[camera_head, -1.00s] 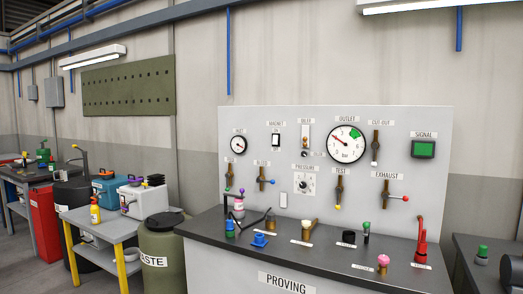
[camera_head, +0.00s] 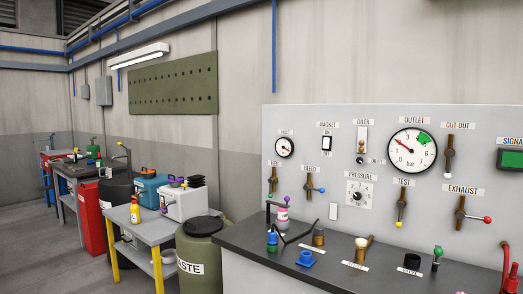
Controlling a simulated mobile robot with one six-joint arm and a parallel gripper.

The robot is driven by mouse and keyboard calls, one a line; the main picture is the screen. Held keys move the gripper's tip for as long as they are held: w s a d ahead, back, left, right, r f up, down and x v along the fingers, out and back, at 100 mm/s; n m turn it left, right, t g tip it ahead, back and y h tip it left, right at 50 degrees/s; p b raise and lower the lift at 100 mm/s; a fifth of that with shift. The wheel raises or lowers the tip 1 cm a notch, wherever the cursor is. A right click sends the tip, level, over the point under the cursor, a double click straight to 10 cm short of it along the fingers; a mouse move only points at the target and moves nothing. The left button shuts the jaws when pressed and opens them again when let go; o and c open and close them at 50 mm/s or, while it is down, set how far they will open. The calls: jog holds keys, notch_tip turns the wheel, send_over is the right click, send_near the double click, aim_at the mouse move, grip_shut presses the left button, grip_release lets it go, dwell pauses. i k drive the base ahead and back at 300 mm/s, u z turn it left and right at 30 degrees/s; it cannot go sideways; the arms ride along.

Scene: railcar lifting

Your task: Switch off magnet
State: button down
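The magnet switch (camera_head: 326,143) is a small black-framed rocker under a "MAGNET" label. It sits on the upper left part of the grey proving panel (camera_head: 300,125), between a small gauge (camera_head: 285,147) and the oiler (camera_head: 361,140). Its rocker position is too small to tell. My gripper is not in view.
The dark bench top (camera_head: 330,268) below the panel holds a blue fitting (camera_head: 306,258), a brass part (camera_head: 318,236) and other small parts. A green waste drum (camera_head: 200,262) stands left. Floor shows at lower left.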

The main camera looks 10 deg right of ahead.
aim_at(326, 145)
jog(key=u, duration=0.35)
jog(key=i, duration=1.45)
jog(key=z, duration=0.8)
jog(key=i, duration=0.85)
jog(key=z, duration=0.75)
